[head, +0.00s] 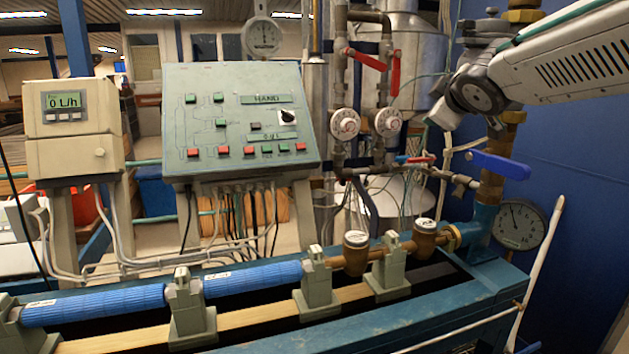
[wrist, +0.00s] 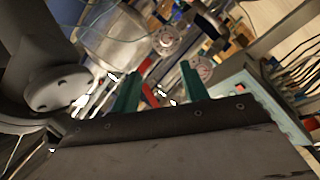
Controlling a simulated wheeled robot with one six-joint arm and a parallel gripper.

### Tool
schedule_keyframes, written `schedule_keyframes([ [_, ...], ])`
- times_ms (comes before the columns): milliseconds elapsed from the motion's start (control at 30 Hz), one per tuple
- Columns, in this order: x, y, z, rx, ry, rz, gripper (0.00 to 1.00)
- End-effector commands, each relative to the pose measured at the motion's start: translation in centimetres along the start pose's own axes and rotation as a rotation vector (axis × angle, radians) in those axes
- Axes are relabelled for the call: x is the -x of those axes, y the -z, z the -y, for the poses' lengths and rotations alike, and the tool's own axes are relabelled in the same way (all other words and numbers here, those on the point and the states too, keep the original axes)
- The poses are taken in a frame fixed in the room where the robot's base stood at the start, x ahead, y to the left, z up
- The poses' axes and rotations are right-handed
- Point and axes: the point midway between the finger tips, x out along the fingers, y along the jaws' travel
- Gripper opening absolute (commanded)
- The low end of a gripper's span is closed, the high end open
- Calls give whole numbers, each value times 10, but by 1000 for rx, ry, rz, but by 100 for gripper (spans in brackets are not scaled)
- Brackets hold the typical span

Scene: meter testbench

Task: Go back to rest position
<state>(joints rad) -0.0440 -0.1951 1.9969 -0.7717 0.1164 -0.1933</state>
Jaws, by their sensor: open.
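My arm reaches in from the upper right of the head view, and my gripper (head: 441,114) hangs at its end, in front of the pipework and small dials. In the wrist view my gripper (wrist: 160,71) shows two green fingers standing apart, with nothing held between them. The wrist view is tilted. Past the fingers it shows a round dial (wrist: 167,41), red handles and the edge of the control panel (wrist: 262,98). In the head view the fingers are small and partly hidden by the wrist.
The control panel (head: 240,125) stands at centre left, beside a flow display box (head: 70,110). Red valve levers (head: 366,60), a blue lever (head: 499,165) and a pressure gauge (head: 520,225) are near my arm. Blue pipe sections (head: 253,279) and brass meters (head: 356,254) lie along the bench.

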Motion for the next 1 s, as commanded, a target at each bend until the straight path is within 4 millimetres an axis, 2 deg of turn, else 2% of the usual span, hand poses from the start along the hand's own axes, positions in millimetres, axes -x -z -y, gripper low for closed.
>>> schedule_keyframes([
  [167, 32, -67, 41, -186, 88, 257, 45],
  [267, 70, -112, 80, -326, 167, 448, 45],
  [400, 140, -164, 145, -517, 302, 711, 45],
  [500, 196, -188, 192, -634, 409, 876, 45],
  [600, 249, -202, 234, -732, 516, 1005, 45],
  [700, 288, -209, 264, -804, 593, 1070, 45],
  [800, 301, -210, 274, -834, 603, 1057, 45],
  [1000, 305, -209, 270, -843, 584, 1030, 45],
])
